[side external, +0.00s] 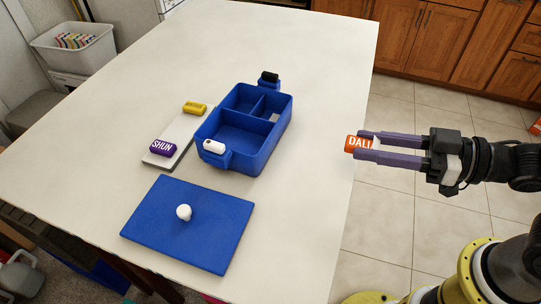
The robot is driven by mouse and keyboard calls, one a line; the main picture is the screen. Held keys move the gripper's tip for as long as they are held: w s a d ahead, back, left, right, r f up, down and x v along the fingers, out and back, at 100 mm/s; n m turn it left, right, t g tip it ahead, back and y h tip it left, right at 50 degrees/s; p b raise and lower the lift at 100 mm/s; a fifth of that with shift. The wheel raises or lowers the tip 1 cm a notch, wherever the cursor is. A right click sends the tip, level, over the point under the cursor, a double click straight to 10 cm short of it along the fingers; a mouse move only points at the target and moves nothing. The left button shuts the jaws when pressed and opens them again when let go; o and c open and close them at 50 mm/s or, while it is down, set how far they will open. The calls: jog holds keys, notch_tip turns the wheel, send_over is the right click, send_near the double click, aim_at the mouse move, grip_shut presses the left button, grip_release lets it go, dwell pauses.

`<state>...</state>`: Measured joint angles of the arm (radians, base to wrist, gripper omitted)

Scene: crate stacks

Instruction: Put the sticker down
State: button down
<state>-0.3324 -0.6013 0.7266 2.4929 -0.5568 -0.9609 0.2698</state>
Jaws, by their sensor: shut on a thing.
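My gripper (370,147) reaches in from the right, level, with purple fingers. It is shut on an orange sticker (353,144) with white letters that seem to read "DALI", partly covered by the fingers. In the picture the sticker shows just at the right edge of the table (300,40), apart from the other things; its height cannot be told. A purple piece marked "SHUN" (163,147) and a yellow piece (195,107) lie on a thin pale board (186,130) left of the blue crate.
The blue divided crate (262,155) stands mid-table, with a white piece (214,146) and a black piece (269,76) on its end handles. A blue lid (215,243) with a white knob (184,212) lies in front. The table's right side is clear.

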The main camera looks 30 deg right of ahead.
jog(key=w+a+f, duration=0.3)
jog(key=w+a, duration=0.1)
jog(key=w, duration=0.2)
send_over(297, 173)
jog(key=s, duration=0.1)
jog(key=f, duration=0.5)
jog(key=shift+d, duration=0.3)
jog(key=shift+w+a+f, duration=0.35)
jog(key=shift+w+f, duration=0.05)
jog(key=shift+f, duration=1.65)
jog(key=shift+f, duration=0.2)
jog(key=c, duration=0.5)
grip_release()
jog(key=shift+c, duration=0.2)
